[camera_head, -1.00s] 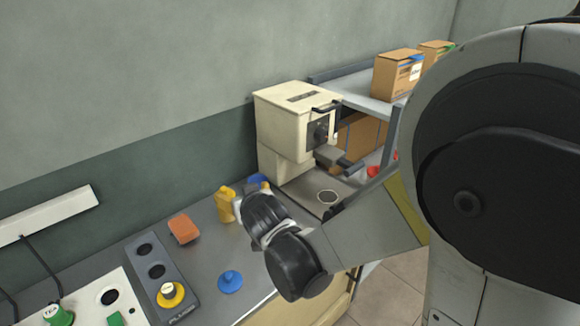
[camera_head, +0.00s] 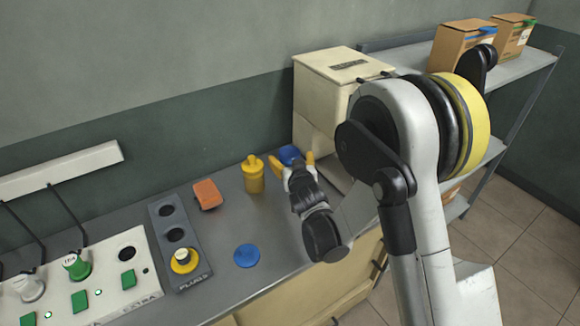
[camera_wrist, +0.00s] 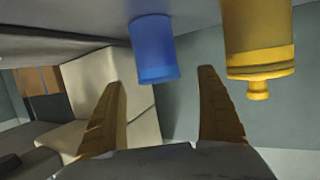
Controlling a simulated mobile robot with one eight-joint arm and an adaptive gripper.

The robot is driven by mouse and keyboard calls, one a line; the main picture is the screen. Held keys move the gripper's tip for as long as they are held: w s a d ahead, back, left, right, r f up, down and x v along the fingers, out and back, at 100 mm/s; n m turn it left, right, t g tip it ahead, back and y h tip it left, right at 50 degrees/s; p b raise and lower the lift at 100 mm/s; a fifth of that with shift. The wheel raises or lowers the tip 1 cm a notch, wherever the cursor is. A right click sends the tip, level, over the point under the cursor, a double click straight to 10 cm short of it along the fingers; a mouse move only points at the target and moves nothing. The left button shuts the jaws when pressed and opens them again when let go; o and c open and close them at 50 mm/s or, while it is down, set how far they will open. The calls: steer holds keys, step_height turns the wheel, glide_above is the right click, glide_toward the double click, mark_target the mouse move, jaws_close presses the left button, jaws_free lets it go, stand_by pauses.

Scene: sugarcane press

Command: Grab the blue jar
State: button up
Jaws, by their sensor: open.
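The blue jar (camera_head: 289,154) stands at the back of the grey counter, partly hidden behind my gripper (camera_head: 293,164) in the head view. In the wrist view, which is upside down, the blue jar (camera_wrist: 155,48) appears between and just beyond the two yellow-brown fingers of my gripper (camera_wrist: 161,78). The fingers are spread wide and hold nothing. I cannot tell how far the jar is from the fingertips.
A yellow jar (camera_head: 253,174) stands just left of the blue jar; it also shows in the wrist view (camera_wrist: 258,40). A cream machine (camera_head: 318,95) stands behind right. An orange block (camera_head: 207,194), a blue disc (camera_head: 247,256) and a plug panel (camera_head: 165,220) lie left.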

mark_target(288, 149)
steer(key=b+x, duration=0.1)
steer(key=x, duration=0.3)
steer(key=shift+w+d+r, duration=0.15)
steer(key=shift+r, duration=0.1)
steer(key=c, duration=1.5)
steer(key=shift+r, duration=0.1)
